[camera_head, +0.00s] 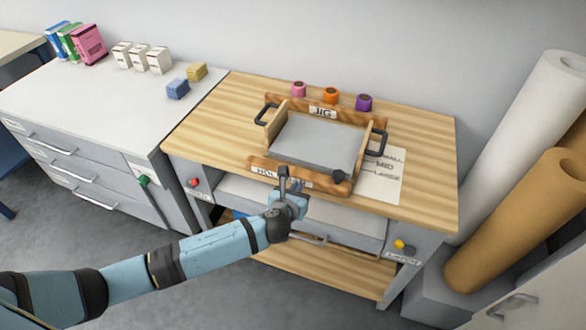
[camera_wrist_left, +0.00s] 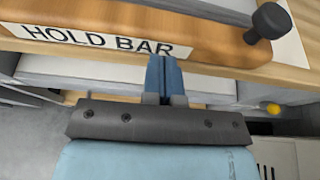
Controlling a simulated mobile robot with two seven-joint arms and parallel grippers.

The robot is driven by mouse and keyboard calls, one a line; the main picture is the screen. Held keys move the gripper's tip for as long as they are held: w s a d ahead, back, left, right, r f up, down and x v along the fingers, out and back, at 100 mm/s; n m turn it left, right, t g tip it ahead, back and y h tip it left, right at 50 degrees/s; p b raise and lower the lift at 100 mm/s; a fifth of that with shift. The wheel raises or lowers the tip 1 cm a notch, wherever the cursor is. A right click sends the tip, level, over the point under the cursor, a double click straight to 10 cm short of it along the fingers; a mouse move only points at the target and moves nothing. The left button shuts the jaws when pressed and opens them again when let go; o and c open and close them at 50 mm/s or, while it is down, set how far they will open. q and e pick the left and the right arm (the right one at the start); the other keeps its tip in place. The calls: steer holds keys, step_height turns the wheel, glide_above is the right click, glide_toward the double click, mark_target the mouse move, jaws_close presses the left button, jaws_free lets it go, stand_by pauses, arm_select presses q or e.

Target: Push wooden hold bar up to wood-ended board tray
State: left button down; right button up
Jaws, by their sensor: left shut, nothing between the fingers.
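The wooden hold bar (camera_head: 318,179) lies along the front of the workbench top, with a HOLD BAR label and a black knob at its right end. It also fills the upper part of the left wrist view (camera_wrist_left: 205,30). The board tray (camera_head: 276,123), grey with wooden ends and black side handles, lies just behind the bar. I cannot tell whether bar and tray touch. My left gripper (camera_head: 284,173) is shut and empty at the bar's front side, left of its middle; its fingertips (camera_wrist_left: 162,60) are at the bar's front edge. My right gripper is not in view.
A wooden JIG stop (camera_head: 345,115) stands behind the tray. Pink, orange and purple rolls (camera_head: 331,95) stand at the bench's back. A printed sheet (camera_head: 384,180) lies right of the tray. A white-topped cabinet (camera_head: 95,95) stands left; large rolls (camera_head: 520,225) stand right.

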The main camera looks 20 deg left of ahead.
mark_target(301, 179)
arm_select(q)
steer(key=shift+w, duration=0.15)
stand_by(0.4)
steer(key=shift+w+d+p, duration=0.1)
steer(key=shift+w+p, duration=0.2)
steer(key=shift+w, duration=1.7)
steer(key=shift+w, duration=2.1)
